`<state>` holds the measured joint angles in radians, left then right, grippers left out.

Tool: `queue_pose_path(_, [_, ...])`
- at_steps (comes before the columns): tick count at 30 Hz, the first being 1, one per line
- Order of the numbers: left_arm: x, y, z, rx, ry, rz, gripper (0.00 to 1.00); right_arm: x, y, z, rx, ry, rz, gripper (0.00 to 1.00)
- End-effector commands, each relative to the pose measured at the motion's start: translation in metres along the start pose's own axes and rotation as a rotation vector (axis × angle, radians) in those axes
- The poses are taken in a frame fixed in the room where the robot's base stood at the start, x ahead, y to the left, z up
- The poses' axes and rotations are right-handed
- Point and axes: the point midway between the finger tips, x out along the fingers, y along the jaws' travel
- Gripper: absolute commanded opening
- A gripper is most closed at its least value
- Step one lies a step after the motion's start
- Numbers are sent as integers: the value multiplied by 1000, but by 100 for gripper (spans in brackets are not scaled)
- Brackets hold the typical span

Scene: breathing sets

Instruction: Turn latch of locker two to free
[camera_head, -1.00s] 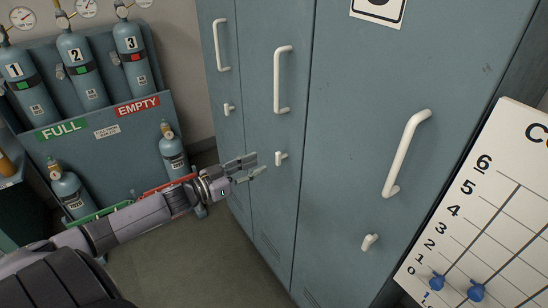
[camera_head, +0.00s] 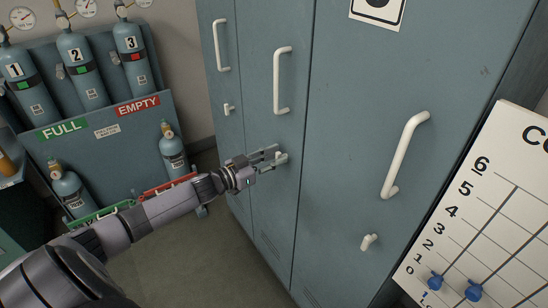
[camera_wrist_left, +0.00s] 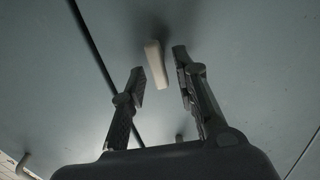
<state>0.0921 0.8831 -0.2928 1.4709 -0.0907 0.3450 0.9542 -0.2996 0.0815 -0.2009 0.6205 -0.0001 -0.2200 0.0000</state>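Three grey-blue lockers stand side by side in the head view, and the middle locker (camera_head: 268,95) has a long white handle (camera_head: 280,80). Its small white latch (camera_head: 283,158) sits below the handle, partly hidden by my left gripper (camera_head: 276,154). In the left wrist view the latch (camera_wrist_left: 155,64) shows as a pale bar between the two fingertips of my left gripper (camera_wrist_left: 161,75). The fingers are open, one on each side, with a visible gap on the left. I cannot tell whether the right fingertip touches it. My right gripper is not in view.
The near locker has its own handle (camera_head: 404,155) and latch (camera_head: 368,242). A white chart board (camera_head: 490,210) with blue pegs stands at the right. A cylinder rack (camera_head: 100,150) with numbered cylinders is at the left. Floor (camera_head: 195,260) is clear below my arm.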

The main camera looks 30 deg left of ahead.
Motion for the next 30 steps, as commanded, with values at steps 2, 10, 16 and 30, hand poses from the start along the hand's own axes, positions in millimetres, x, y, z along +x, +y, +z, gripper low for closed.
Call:
queue_pose_path(2, [0, 0, 0, 0, 0, 0, 20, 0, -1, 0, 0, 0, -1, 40])
queue_pose_path(10, [0, 0, 0, 0, 0, 0, 2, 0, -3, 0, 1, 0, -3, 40])
queue_pose_path(16, [0, 0, 0, 0, 0, 0, 0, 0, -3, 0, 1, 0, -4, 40])
queue_pose_path(30, [0, 1, 0, 72, 1, 0, 0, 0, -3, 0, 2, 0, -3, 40])
